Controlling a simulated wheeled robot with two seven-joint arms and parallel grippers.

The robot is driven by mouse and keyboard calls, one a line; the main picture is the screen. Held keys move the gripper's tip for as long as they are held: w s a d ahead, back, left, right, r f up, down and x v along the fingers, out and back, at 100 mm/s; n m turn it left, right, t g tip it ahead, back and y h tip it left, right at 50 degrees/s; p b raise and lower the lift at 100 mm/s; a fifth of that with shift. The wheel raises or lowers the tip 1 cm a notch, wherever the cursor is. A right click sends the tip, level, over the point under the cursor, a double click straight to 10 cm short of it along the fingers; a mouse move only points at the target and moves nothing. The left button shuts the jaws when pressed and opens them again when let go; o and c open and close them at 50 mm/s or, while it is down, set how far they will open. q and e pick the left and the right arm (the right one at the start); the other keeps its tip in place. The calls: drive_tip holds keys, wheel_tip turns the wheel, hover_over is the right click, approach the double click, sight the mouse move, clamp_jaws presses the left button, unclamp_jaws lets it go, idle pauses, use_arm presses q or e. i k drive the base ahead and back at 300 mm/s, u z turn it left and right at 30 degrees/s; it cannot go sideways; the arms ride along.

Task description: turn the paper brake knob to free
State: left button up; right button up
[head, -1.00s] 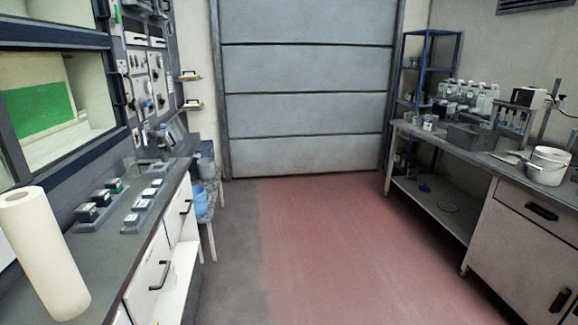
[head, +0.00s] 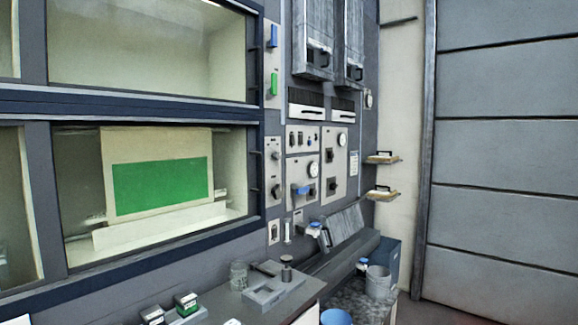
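Several dark knobs sit on pale control panels on the machine wall in the head view. One panel beside the lower window has an upper knob (head: 275,155) and a lower knob (head: 276,190). Another panel (head: 334,165) has a round gauge (head: 342,139) and dark knobs. The panel (head: 303,180) between them carries a gauge and a blue handle (head: 300,190). Labels are too small to read, so I cannot tell which is the paper brake knob or how it is set. Neither of my grippers is in view.
A bench below holds a glass jar (head: 238,275), a grey tray (head: 273,290) and small green-topped blocks (head: 186,303). A grey bucket (head: 379,282) and a blue bucket (head: 336,317) stand right of it. Two small shelves (head: 382,194) jut out near the shutter door (head: 505,150).

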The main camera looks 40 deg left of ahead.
sight(277, 155)
drive_tip(key=u, duration=0.35)
drive_tip(key=i, duration=1.4)
drive_tip(key=u, duration=0.3)
